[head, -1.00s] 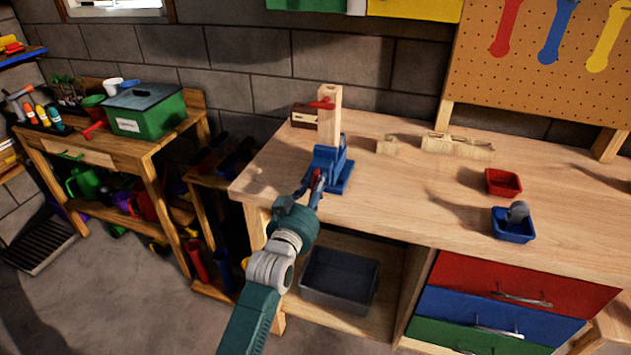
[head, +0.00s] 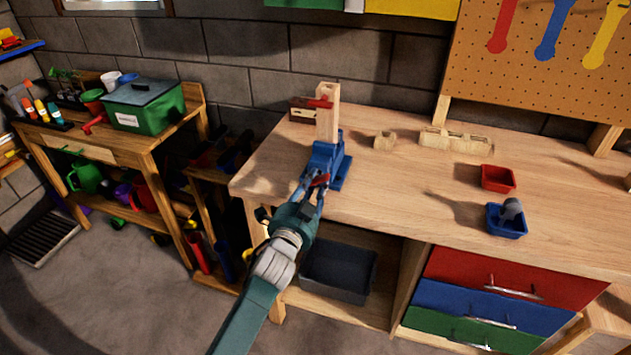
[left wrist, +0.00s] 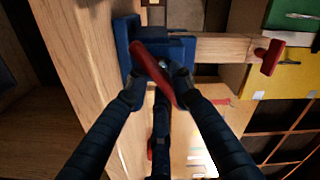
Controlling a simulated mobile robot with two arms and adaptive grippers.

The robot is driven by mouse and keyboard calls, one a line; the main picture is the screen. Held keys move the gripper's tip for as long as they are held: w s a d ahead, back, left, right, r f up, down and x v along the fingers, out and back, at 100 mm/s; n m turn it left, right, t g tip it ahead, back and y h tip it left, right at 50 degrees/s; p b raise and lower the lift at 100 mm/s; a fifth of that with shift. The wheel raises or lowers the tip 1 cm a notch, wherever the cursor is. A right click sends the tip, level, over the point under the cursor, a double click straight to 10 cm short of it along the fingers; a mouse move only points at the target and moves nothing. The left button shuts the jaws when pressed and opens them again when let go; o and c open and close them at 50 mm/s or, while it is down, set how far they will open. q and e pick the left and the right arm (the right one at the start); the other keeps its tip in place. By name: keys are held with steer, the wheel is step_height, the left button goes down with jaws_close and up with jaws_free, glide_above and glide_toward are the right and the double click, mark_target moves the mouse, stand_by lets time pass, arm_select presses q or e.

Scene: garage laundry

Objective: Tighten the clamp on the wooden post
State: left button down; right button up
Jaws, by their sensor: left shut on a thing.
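The wooden post (head: 327,120) stands upright in the blue clamp (head: 326,158) at the left end of the workbench. A red piece (head: 319,103) sticks out near the post's top. The clamp has a red handle (head: 320,180) on its front, facing me. My left gripper (head: 314,186) is shut on this handle. In the left wrist view the red handle (left wrist: 157,72) lies slanted between the fingertips of my left gripper (left wrist: 156,85), with the blue clamp (left wrist: 124,48) behind it and the post (left wrist: 220,48) running to the right. My right gripper is not in view.
The workbench (head: 400,190) holds wooden pieces (head: 455,141), a red tray (head: 497,179) and a blue tray (head: 506,221) with a grey item. A dark bin (head: 338,270) sits beneath, left of coloured drawers (head: 485,275). A shelf with a green box (head: 145,106) stands left.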

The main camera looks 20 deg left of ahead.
arm_select(q)
steer(key=shift+s+f+m, duration=0.1)
steer(key=shift+f+m, duration=0.4)
steer(key=shift+m, duration=0.3)
steer(key=shift+a, duration=0.1)
stand_by(0.7)
steer(key=c, duration=1.6)
jaws_free()
steer(key=shift+r, duration=0.2)
steer(key=shift+s+f, duration=0.15)
steer(key=shift+f, duration=0.15)
steer(key=shift+s+a+r+p, duration=0.1)
steer(key=shift+s+p, duration=0.65)
steer(key=shift+s, duration=2.35)
steer(key=shift+s+r+p, duration=0.1)
steer(key=shift+s+p, duration=0.65)
steer(key=shift+s, duration=2.35)
